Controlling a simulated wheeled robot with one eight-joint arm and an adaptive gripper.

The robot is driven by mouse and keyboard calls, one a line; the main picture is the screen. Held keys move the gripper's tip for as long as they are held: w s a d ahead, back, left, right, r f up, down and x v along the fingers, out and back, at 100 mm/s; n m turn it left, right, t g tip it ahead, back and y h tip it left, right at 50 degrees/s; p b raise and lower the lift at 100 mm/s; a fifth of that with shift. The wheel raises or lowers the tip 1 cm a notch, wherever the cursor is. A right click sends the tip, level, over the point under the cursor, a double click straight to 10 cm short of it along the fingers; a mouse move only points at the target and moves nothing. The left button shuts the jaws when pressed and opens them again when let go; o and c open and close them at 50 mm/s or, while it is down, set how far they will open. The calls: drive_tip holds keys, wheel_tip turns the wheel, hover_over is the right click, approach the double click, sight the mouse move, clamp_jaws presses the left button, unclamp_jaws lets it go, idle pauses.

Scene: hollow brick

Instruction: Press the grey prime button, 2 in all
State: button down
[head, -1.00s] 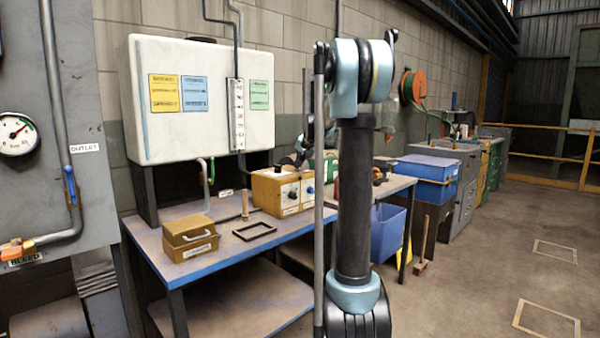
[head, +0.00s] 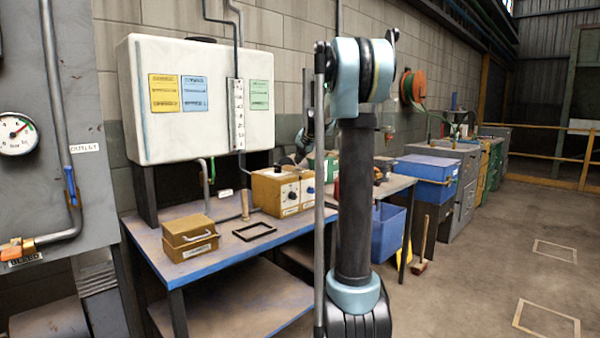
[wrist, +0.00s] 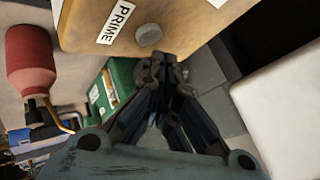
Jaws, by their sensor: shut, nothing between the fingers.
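The grey prime button (wrist: 149,36) is a round knob on the face of a tan box, beside a white PRIME label (wrist: 115,20). In the wrist view my gripper (wrist: 163,68) has its dark fingertips together, just below the button in the picture. They look close to it, but I cannot tell whether they touch the box. In the head view the tan box (head: 268,190) stands on the blue-edged bench; I cannot make out the grey button clearly there. My gripper is mostly hidden behind my arm in that view.
A small brass-coloured box (head: 190,238) and a black frame (head: 254,231) lie on the bench (head: 215,262). A white tank (head: 200,125) stands behind. The wrist view shows a red bulb-like part (wrist: 30,60) and a green box (wrist: 120,85) near my gripper.

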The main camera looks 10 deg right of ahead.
drive_tip(key=shift+r, duration=2.4)
wheel_tip(320, 180, up, 4)
drive_tip(key=shift+f, duration=0.2)
drive_tip(key=shift+f, duration=0.15)
idle(0.4)
drive_tip(key=shift+f, duration=4.25)
drive_tip(key=shift+f, duration=0.75)
drive_tip(key=shift+r, duration=0.85)
